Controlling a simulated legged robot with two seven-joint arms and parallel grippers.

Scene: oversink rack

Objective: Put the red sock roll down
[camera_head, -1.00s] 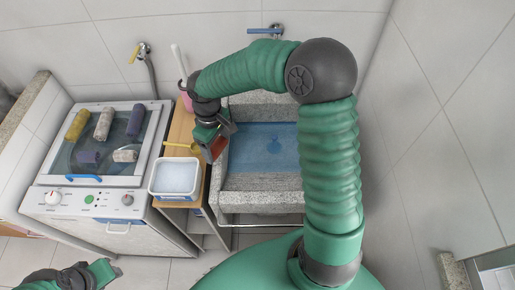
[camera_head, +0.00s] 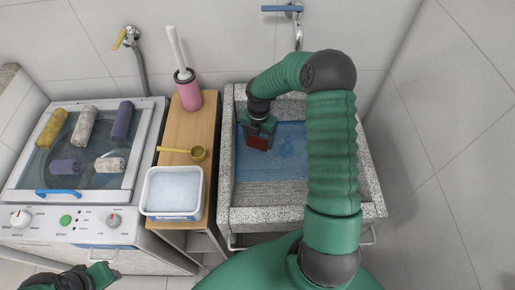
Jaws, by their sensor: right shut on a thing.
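The red sock roll (camera_head: 257,143) is in my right gripper (camera_head: 258,132), which is shut on it. The gripper points down inside the stone sink (camera_head: 229,170), over the left part of the blue area (camera_head: 290,165) in the basin. I cannot tell whether the roll touches the sink. My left gripper (camera_head: 100,275) is at the bottom left edge, low and in front of the washing machine; whether it is open or shut is unclear.
The washing machine (camera_head: 60,222) at left bears several rolls: yellow, white and purple. A wooden shelf (camera_head: 190,130) between machine and sink holds a pink brush holder (camera_head: 188,92), a yellow scoop (camera_head: 197,153) and a white tub of powder (camera_head: 174,188). Taps are on the back wall.

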